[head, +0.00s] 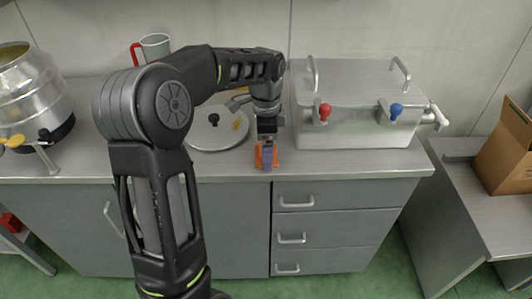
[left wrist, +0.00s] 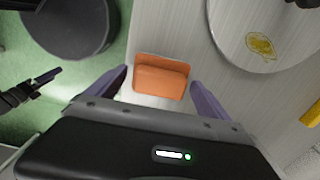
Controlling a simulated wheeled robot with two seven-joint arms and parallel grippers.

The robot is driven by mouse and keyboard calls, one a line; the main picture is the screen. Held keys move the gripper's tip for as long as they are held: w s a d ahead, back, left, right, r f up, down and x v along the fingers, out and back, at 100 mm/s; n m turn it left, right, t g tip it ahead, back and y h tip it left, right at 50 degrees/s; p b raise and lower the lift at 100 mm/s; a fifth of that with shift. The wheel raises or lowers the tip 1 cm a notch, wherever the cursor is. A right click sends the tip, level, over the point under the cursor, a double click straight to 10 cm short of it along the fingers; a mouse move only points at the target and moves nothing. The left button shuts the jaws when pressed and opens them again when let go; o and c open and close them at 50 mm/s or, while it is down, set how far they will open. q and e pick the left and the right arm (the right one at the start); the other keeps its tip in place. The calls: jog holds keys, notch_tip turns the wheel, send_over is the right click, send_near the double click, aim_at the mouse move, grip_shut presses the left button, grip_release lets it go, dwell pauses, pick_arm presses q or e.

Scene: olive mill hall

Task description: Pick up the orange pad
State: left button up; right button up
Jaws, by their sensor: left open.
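The orange pad (left wrist: 161,78) lies on the metal counter near its front edge. In the head view the pad (head: 259,160) shows only in part, behind my left gripper's fingers. My left gripper (head: 267,160) points down over the pad. In the left wrist view its purple fingers (left wrist: 158,95) are apart and empty, one to each side of the pad; I cannot tell whether they touch it. What looks like my right gripper (left wrist: 40,85) shows at the left edge of the left wrist view, away from the counter; its jaw state is unclear.
A round metal lid (head: 205,133) with a black knob lies left of the pad. A steel box (head: 345,139) with red and blue taps stands to the right. A steel can (head: 30,85) and a red-handled mug (head: 156,45) stand left. A cardboard box (head: 505,150) sits far right.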

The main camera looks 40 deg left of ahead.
pick_arm(q)
jog(key=shift+c, duration=0.3)
jog(key=c, duration=1.1)
jog(key=shift+r, duration=0.15)
jog(key=shift+c, duration=0.2)
notch_tip(320, 180, up, 10)
jog(key=shift+f, duration=0.1)
jog(key=o, duration=0.8)
jog(key=c, duration=0.6)
jog(key=shift+s+f, duration=0.1)
jog(key=shift+c, duration=0.2)
